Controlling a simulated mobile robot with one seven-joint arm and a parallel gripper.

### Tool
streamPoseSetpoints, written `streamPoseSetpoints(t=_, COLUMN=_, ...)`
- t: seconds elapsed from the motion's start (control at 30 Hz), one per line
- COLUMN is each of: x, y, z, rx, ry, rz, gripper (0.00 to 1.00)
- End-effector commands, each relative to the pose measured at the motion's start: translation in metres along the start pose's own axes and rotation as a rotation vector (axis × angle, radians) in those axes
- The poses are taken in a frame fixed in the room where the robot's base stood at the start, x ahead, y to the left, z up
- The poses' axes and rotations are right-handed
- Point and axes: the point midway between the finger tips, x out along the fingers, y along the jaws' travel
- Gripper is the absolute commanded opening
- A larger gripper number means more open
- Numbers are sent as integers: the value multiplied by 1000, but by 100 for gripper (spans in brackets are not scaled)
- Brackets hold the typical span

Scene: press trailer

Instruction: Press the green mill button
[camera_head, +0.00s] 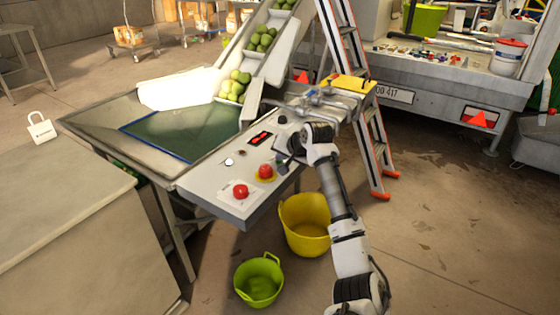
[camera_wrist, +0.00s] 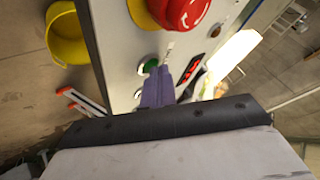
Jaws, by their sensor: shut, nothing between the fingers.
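The green mill button (camera_wrist: 151,65) shows in the wrist view as a small round button in a pale ring on the grey control panel (camera_wrist: 118,62). My gripper (camera_wrist: 164,74) is shut and empty. Its fingertips are right beside the green button, at its lower right in that view; I cannot tell whether they touch the panel. In the head view my gripper (camera_head: 284,157) is over the right side of the panel (camera_head: 205,184), and the green button cannot be made out there.
A large red button (camera_wrist: 184,8) on a yellow base is close by. The head view shows another red button (camera_head: 240,191) and a black-and-red switch (camera_head: 260,138). A yellow bucket (camera_head: 306,232), a green bucket (camera_head: 258,284) and a ladder (camera_head: 374,150) stand near my arm.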

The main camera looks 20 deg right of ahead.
Motion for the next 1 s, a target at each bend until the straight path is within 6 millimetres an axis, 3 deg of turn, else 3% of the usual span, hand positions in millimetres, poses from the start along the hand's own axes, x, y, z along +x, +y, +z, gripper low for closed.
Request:
streamPoseSetpoints(t=0.77, x=-11, y=-8, z=-8, rx=1, ry=-2, rz=0, gripper=0)
streamPoseSetpoints(t=1.0, x=-23, y=-18, z=-17, rx=0, ry=-1, rz=0, gripper=0)
